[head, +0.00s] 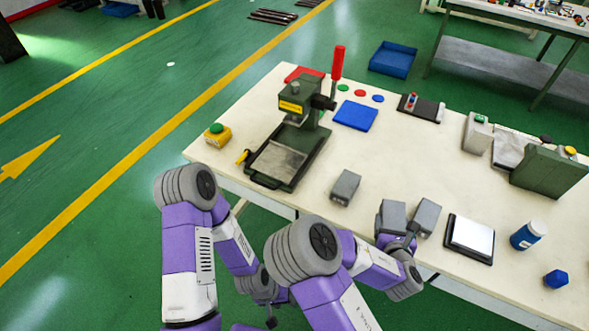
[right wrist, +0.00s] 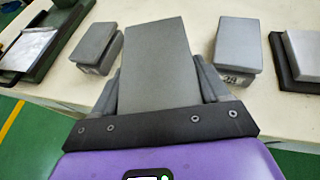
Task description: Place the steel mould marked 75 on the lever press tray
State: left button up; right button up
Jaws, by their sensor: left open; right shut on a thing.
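The lever press (head: 297,105) stands at the left of the table, and its tray (head: 275,160) is empty; the tray also shows in the right wrist view (right wrist: 28,45). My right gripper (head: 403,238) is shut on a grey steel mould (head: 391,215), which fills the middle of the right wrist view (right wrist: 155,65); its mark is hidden. A second mould (head: 345,187) lies to its left, its mark unreadable. A third mould (head: 428,216) lies just right; its mark in the right wrist view (right wrist: 235,80) looks like 29. My left gripper (head: 266,297) is open and empty, below the table's front edge.
A yellow box with a green button (head: 217,135) is left of the press. The table is clear between the press and the second mould.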

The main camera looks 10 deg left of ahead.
aim_at(279, 161)
jog(key=k, duration=1.2)
jog(key=u, duration=0.55)
jog(key=i, duration=0.7)
jog(key=u, duration=0.65)
jog(key=i, duration=0.75)
jog(key=z, duration=0.1)
